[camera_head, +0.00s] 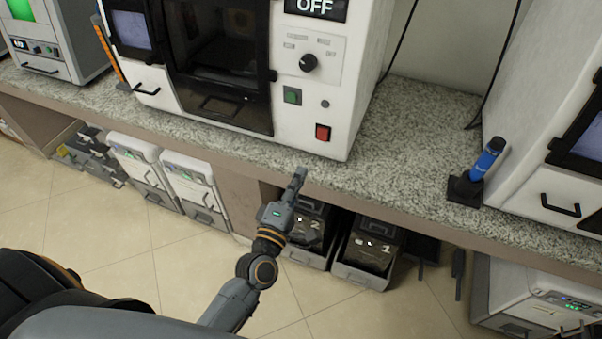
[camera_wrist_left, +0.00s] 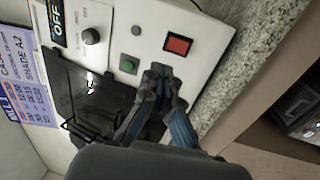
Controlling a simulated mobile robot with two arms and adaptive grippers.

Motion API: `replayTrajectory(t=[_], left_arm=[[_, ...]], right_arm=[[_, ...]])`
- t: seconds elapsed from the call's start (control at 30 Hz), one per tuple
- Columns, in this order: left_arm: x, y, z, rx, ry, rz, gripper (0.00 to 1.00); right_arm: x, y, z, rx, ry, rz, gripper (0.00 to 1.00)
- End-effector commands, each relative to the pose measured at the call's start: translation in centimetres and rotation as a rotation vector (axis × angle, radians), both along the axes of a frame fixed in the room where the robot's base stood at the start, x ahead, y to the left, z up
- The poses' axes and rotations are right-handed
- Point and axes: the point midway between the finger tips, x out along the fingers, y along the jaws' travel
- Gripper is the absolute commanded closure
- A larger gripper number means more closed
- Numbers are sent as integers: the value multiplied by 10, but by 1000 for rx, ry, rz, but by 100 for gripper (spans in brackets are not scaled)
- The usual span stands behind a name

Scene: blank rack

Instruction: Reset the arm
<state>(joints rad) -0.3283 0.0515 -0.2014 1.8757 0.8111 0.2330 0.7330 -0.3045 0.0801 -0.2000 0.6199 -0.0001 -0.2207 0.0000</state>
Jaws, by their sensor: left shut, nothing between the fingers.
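My left gripper (camera_head: 298,181) is shut and empty. In the head view it is at the front edge of the counter, below the white machine (camera_head: 335,100). In the left wrist view the gripper (camera_wrist_left: 158,72) shows with its fingertips together, in front of the machine's panel. My left arm comes up from the bottom of the head view. My right gripper is not in view.
The granite counter (camera_head: 420,130) is clear right of the machine, up to a blue tool in a dark stand (camera_head: 465,190). A red button (camera_head: 323,132) and a green button (camera_head: 292,95) are on the machine. Numbered bins (camera_head: 368,250) stand under the counter.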

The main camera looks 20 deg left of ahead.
Motion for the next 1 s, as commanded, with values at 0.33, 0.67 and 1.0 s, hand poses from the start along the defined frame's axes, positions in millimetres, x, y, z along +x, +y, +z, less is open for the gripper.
replayTrajectory(t=[0.33,0.67,1.0], left_arm=[[0,0,0,1,1,0,100],[-12,-12,-117,299,221,-71,100],[-126,-6,-350,919,665,-396,100]], right_arm=[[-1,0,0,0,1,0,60],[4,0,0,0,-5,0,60],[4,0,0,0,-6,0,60]])
